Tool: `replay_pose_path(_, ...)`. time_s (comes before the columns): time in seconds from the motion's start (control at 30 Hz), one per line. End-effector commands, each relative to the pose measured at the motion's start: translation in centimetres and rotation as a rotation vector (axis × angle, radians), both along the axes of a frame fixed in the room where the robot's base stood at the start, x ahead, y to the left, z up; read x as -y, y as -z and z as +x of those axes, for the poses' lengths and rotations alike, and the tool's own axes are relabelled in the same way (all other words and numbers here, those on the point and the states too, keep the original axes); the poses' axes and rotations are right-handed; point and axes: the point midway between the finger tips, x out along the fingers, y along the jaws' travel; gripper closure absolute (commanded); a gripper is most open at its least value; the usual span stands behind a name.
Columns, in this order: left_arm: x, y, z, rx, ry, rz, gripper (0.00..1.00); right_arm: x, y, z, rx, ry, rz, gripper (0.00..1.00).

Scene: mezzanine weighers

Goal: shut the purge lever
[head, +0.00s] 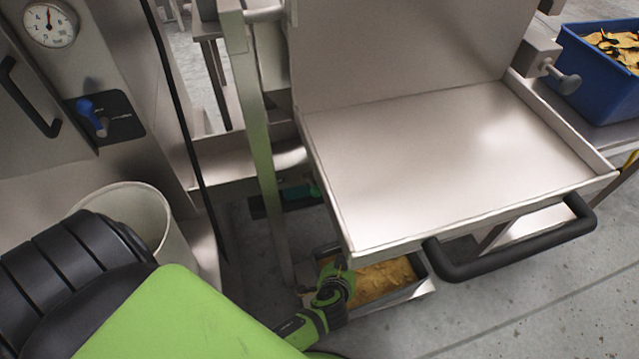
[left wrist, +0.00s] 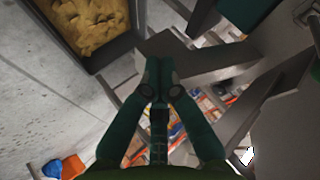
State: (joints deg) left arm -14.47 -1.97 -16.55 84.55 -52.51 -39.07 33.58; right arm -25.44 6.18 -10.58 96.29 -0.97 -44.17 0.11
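A lever with a blue handle (head: 88,108) sits on a black plate on the steel cabinet at the left of the head view. The plate's lettering is too small to read, so I cannot tell whether this is the purge lever. A teal part (head: 300,192) shows low behind the steel post; it may be another handle. My right gripper is out of view.
The steel tray (head: 450,160) with a black bar handle (head: 520,245) overhangs my wrist. A low bin of chips (head: 425,290) stands on the floor beside it. A white bucket (head: 150,205) and a blue crate (head: 580,75) stand to the sides. Floor at the lower right is clear.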

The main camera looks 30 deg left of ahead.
Motion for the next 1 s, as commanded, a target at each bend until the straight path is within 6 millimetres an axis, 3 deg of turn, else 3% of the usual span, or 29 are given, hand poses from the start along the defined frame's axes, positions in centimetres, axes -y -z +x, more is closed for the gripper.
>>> replay_pose_path(0.03,-0.1,0.3,1.5,0.065,-0.027,0.011,1.00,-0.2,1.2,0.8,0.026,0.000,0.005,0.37)
replay_pose_path(0.1,-0.5,-1.2,3.0,0.152,-0.068,0.028,1.00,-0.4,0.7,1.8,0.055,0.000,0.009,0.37)
replay_pose_path(0.33,-2.7,-7.4,5.9,0.456,-0.241,0.061,1.00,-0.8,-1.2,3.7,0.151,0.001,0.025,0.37)
replay_pose_path(0.5,-4.8,-12.0,5.4,0.673,-0.381,0.064,1.00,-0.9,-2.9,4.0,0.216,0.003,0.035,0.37)
replay_pose_path(0.7,-6.6,-15.6,3.9,0.841,-0.495,0.057,1.00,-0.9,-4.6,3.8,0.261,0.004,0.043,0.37)
replay_pose_path(1.0,-7.2,-17.1,3.1,0.894,-0.532,0.054,1.00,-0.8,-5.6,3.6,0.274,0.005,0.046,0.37)
